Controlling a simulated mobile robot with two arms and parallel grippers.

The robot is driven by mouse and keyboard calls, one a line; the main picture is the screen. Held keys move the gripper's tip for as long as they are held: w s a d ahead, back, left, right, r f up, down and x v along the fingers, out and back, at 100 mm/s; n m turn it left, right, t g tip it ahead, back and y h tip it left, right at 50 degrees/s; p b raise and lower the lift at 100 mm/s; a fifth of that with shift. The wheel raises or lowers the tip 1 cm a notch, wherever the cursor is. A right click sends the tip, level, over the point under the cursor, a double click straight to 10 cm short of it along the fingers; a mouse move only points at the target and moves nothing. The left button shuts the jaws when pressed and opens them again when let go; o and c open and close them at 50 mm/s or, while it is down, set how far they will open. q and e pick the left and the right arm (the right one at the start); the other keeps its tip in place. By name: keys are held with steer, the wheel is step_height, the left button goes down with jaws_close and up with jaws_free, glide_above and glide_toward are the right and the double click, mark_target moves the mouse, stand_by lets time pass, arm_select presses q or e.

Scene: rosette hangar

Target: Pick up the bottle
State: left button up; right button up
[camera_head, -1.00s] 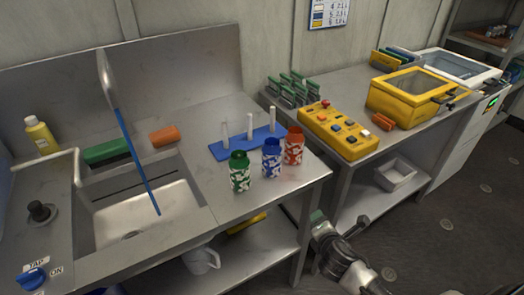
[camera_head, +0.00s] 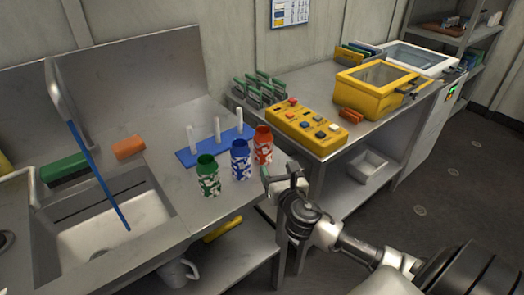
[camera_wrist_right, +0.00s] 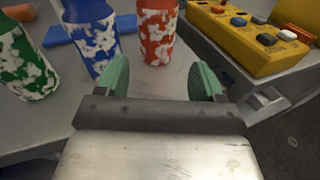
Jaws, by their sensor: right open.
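Three patterned bottles stand upright near the front right corner of the steel sink counter: a green bottle (camera_head: 208,178), a blue bottle (camera_head: 240,161) and a red bottle (camera_head: 263,146). They also show in the right wrist view as green (camera_wrist_right: 25,62), blue (camera_wrist_right: 92,40) and red (camera_wrist_right: 157,32). My right gripper (camera_head: 278,175) is at the counter's right edge, just in front of the red bottle. Its green fingers (camera_wrist_right: 160,75) are open and empty, with the red bottle ahead of the gap and the blue one beyond the left finger. My left gripper is out of view.
A blue rack (camera_head: 216,147) with white tubes stands behind the bottles. A yellow button box (camera_head: 306,126) and yellow case (camera_head: 380,90) sit on the right bench. The sink (camera_head: 110,225) is at left. A gap separates counter and bench.

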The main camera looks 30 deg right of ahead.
mark_target(266, 148)
steer(key=shift+w+d+r+n, duration=0.1)
steer(key=shift+w+r+n, duration=0.15)
steer(key=shift+w+n, duration=0.15)
steer(key=x, duration=0.5)
steer(key=shift+w, duration=0.15)
steer(key=x, duration=0.2)
steer(key=r+p+x, duration=0.1)
steer(key=x, duration=0.2)
steer(key=shift+w, duration=0.15)
steer(key=c, duration=0.6)
steer(key=shift+c, duration=0.2)
